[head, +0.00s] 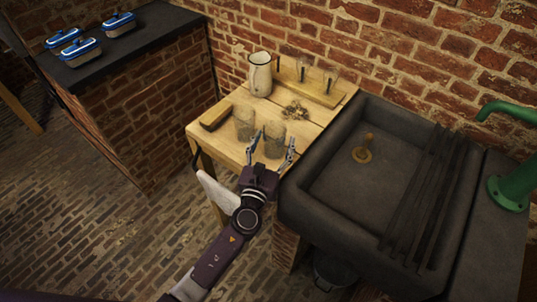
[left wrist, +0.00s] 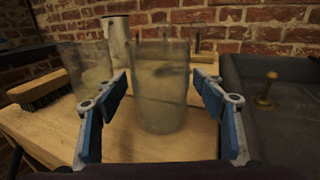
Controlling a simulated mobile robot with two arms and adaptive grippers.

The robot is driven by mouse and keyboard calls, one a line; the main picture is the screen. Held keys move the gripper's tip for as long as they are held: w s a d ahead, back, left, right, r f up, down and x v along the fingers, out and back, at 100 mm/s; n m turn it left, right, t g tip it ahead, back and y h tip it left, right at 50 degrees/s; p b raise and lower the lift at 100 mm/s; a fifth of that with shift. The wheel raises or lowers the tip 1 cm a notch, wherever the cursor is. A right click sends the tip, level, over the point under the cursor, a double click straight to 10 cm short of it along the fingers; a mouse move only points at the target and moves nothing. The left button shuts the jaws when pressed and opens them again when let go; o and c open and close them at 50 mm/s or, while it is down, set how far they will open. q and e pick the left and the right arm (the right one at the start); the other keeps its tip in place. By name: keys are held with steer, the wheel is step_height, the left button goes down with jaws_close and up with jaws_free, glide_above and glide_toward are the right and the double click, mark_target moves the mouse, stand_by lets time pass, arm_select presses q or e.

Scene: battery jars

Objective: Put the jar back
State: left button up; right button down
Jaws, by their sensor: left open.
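Two clear glass jars stand upright on a small wooden table (head: 208,128). The right jar (head: 274,140) is between the spread fingers of my left gripper (head: 271,148). In the left wrist view this jar (left wrist: 160,88) stands upright between the blue finger pads, with gaps visible on both sides. My left gripper (left wrist: 160,125) is open. The other jar (head: 244,122) stands just to the left, and it also shows in the left wrist view (left wrist: 84,66), outside the left finger. My right gripper is not in view.
A brush (head: 215,116), a white jug (head: 260,75) and a wooden rack (head: 315,88) are on the table. A dark stone sink (head: 330,180) borders it on the right. Several blue-lidded containers (head: 119,24) stand on a dark counter at the back left.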

arm_select(q)
steer(key=b+v, duration=0.1)
steer(key=v, duration=1.1)
steer(key=shift+f, duration=0.1)
